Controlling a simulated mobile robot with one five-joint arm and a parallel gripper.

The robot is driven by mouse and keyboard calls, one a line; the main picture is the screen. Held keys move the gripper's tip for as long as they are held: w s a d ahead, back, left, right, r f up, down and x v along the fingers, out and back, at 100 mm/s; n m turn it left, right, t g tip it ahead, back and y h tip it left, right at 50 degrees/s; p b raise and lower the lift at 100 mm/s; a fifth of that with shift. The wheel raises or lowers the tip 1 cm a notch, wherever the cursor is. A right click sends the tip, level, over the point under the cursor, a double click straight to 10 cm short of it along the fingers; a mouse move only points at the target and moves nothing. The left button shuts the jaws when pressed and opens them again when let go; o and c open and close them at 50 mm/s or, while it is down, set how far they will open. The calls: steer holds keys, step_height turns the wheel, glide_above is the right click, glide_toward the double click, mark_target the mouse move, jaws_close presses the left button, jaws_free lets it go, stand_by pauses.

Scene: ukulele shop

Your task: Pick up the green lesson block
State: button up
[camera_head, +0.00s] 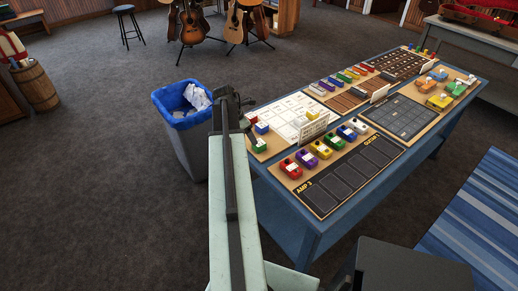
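A small green block (261,146) sits on the near left corner of the tan board with a white paper grid (287,112) on the table. A blue block (262,128) is just behind it, and a yellow block (312,114) sits on the grid. The green block's markings are too small to read. My arm reaches up the middle of the view, and my gripper (236,103) is at its far end, left of the blocks and seen against the floor and bin. Its fingers are too small and dark to tell open from shut.
A grey bin with a blue liner (182,118) and crumpled paper stands left of my arm. The blue table (315,232) also holds a board of coloured pedals (336,178). A dark chair-like shape (405,270) is at bottom right. Open carpet lies left.

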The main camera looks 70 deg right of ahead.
mark_target(259, 144)
steer(key=b+x, duration=0.2)
steer(key=x, duration=0.1)
steer(key=s+b+x, duration=0.1)
steer(key=b+x, duration=0.2)
steer(key=s+b+x, duration=0.1)
steer(key=b+x, duration=0.1)
steer(key=x, duration=0.1)
steer(key=shift+d+r, duration=0.35)
steer(key=shift+r, duration=0.2)
steer(key=c, duration=1.4)
steer(key=shift+c, duration=0.2)
steer(key=shift+r, duration=0.15)
